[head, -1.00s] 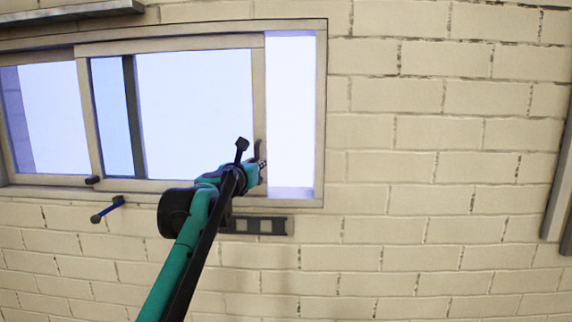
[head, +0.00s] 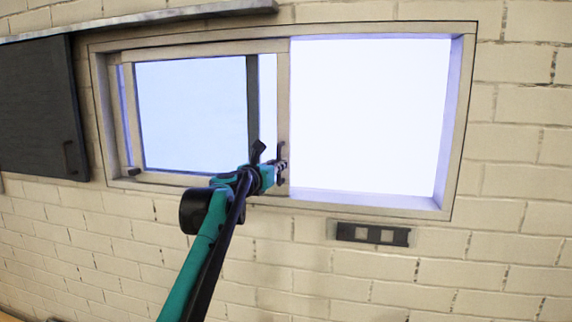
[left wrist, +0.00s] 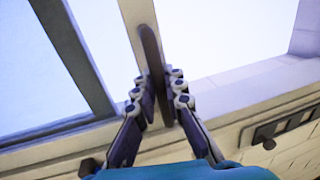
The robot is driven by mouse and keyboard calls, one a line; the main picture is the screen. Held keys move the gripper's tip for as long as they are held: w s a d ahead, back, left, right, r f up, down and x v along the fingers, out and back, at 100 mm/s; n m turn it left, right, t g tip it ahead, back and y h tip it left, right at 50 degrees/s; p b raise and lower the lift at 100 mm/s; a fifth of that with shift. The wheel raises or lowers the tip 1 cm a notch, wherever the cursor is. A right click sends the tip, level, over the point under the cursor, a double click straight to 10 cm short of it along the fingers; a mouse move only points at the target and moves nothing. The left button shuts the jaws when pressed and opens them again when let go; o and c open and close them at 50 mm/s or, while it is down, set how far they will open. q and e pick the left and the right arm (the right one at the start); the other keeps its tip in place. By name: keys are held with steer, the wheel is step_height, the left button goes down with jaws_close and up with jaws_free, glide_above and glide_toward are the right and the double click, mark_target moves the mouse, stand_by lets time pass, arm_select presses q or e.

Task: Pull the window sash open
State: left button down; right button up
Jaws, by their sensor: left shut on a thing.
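The window sash (head: 284,110) is a beige-framed sliding pane, and a wide bright opening (head: 368,115) shows to its right in the head view. A dark upright handle (head: 282,152) sits on the sash's right edge. My left gripper (head: 281,172) is at the lower part of that handle. In the left wrist view the fingers (left wrist: 162,108) stand on both sides of the dark handle (left wrist: 152,60) and are shut on it. The fingers partly hide the handle's lower end. My right gripper is not in view.
The window frame (head: 458,120) is set in a pale brick wall (head: 520,180). A dark panel (head: 40,110) hangs left of the window under a rail (head: 150,18). A dark switch plate (head: 372,234) is on the wall below the opening.

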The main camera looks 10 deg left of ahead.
arm_select(q)
steer(key=shift+a+r, duration=0.1)
steer(key=shift+a, duration=0.9)
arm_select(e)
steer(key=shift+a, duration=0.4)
arm_select(q)
steer(key=c, duration=1.6)
jaws_free()
steer(key=shift+d, duration=0.2)
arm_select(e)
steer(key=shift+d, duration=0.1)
arm_select(q)
steer(key=s, duration=0.4)
steer(key=s+a, duration=0.1)
steer(key=s, duration=0.2)
steer(key=s+a, duration=0.1)
steer(key=s, duration=0.3)
steer(key=shift+s+a, duration=0.15)
steer(key=shift+s, duration=0.2)
